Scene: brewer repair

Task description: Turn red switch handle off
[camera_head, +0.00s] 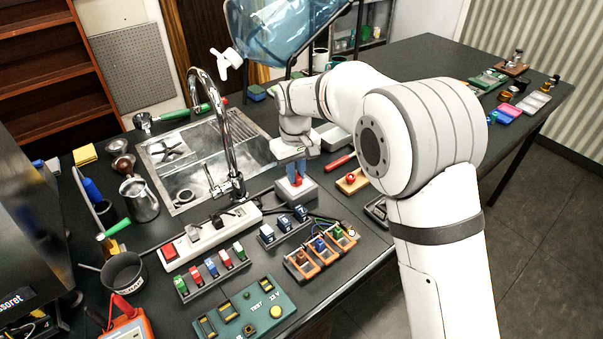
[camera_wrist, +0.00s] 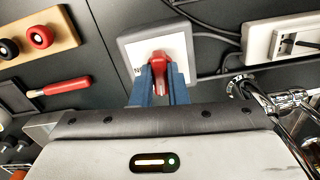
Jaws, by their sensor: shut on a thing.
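The red switch handle (camera_wrist: 159,66) stands on a white switch box with a grey rim (camera_wrist: 128,45). In the head view the box (camera_head: 284,194) sits on the dark table just right of the sink, and the red handle (camera_head: 297,181) shows small between my fingers. My gripper (camera_wrist: 158,72) points down over the box, its two blue fingers shut on the red handle from both sides. It also shows in the head view (camera_head: 296,172). Lettering on the box face is mostly hidden by my gripper, so the on or off mark cannot be read.
A white power strip (camera_head: 213,232) lies left of the box, with cables nearby. A red-handled tool (camera_head: 338,162) and a wooden block with knobs (camera_head: 351,181) are to the right. The sink tap (camera_head: 232,140) rises close on the left. Small coloured switches (camera_head: 212,268) stand in front.

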